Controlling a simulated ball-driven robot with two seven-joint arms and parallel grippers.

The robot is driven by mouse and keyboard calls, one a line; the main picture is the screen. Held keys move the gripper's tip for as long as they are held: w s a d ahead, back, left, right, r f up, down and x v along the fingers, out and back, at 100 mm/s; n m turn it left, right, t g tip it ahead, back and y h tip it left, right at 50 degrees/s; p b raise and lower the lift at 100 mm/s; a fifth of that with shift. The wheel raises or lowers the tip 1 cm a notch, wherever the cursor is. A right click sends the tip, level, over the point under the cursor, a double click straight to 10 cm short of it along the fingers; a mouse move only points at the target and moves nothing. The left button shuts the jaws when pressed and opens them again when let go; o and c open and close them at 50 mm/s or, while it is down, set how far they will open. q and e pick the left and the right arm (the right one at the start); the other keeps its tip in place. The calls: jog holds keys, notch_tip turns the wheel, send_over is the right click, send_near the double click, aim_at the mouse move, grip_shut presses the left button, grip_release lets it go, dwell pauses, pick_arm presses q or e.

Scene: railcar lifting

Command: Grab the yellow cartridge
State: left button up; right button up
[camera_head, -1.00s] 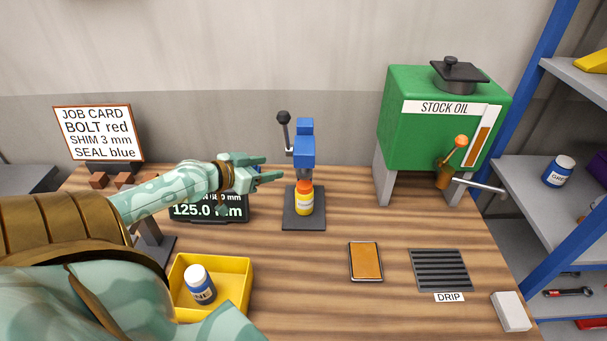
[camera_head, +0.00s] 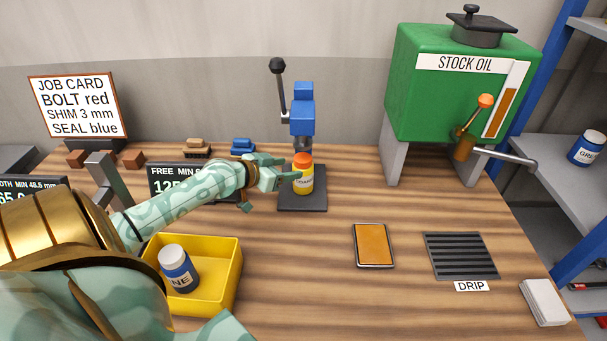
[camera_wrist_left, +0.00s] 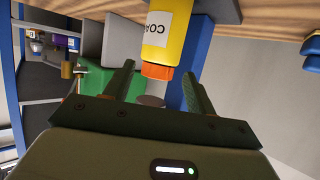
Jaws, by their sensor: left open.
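The yellow cartridge (camera_head: 302,176) has an orange cap and a white label. It stands upright on the dark base plate (camera_head: 290,205) of a blue lever press (camera_head: 302,110). My left gripper (camera_head: 285,172) is open, at the left side of the cartridge in the head view. In the left wrist view the cartridge (camera_wrist_left: 165,38) lies ahead of the open fingers (camera_wrist_left: 160,85), with its orange cap nearest them. I cannot tell whether a finger touches it. My right gripper is not in view.
A green stock oil tank (camera_head: 450,100) stands at the back right. A phone-like tablet (camera_head: 374,245) and a drip grate (camera_head: 460,256) lie right of the press.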

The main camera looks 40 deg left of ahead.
aim_at(307, 165)
pick_arm(q)
jog(key=b+x, duration=0.1)
jog(key=x, duration=0.8)
jog(key=shift+s+b, duration=0.1)
jog(key=shift+b, duration=0.3)
jog(key=shift+s, duration=0.1)
jog(key=shift+c, duration=0.7)
jog(key=c, duration=0.7)
jog(key=shift+r, duration=0.1)
